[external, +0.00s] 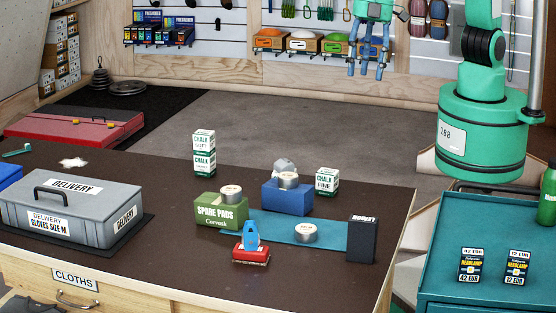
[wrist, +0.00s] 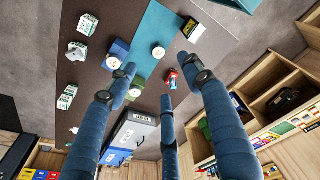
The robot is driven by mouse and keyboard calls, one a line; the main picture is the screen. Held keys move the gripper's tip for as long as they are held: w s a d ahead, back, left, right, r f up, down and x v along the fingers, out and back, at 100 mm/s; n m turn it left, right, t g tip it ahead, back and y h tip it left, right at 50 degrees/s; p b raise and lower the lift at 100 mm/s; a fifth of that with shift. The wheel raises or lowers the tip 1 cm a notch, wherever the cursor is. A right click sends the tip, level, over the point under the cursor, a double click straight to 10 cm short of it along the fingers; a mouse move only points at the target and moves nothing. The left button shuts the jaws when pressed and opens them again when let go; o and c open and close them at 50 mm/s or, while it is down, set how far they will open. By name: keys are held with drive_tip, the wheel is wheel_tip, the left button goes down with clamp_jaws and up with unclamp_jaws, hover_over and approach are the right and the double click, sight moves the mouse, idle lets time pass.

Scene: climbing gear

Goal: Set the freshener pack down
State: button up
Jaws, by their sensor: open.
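No pack with a clearly readable freshener label shows on the workbench (external: 330,190). A small blue item (external: 250,236) stands upright on a red pack (external: 252,257) near the bench's front; either could be the freshener pack, I cannot tell. The red pack also shows between my fingers in the wrist view (wrist: 171,77), far below them. My gripper (external: 370,70) is open, raised well above and beyond the bench, with its fingers spread. Nothing is between the fingers in the wrist view (wrist: 166,86).
A teal mat (external: 275,226) bears a tin (external: 306,233). Around it stand a green spare-pads box (external: 221,212), a blue box (external: 288,198), a black box (external: 361,240) and chalk boxes (external: 204,152). A grey delivery case (external: 75,208) fills the left. Bare bench shows between.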

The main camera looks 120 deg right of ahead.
drive_tip(key=s+d+r+m+t, duration=0.1)
drive_tip(key=s+d+r+m, duration=0.1)
drive_tip(key=s+d+r, duration=0.7)
drive_tip(key=s+d+r+m+t, duration=0.2)
drive_tip(key=s+d+r, duration=0.3)
drive_tip(key=s, duration=0.8)
drive_tip(key=s+d+f+m, duration=0.1)
drive_tip(key=s+d, duration=0.3)
drive_tip(key=s, duration=0.5)
drive_tip(key=shift+s+d+f+m+t+h, duration=0.3)
drive_tip(key=shift+s+d+f, duration=0.1)
drive_tip(key=shift+f, duration=0.1)
wheel_tip(320, 180, down, 6)
drive_tip(key=b, duration=0.6)
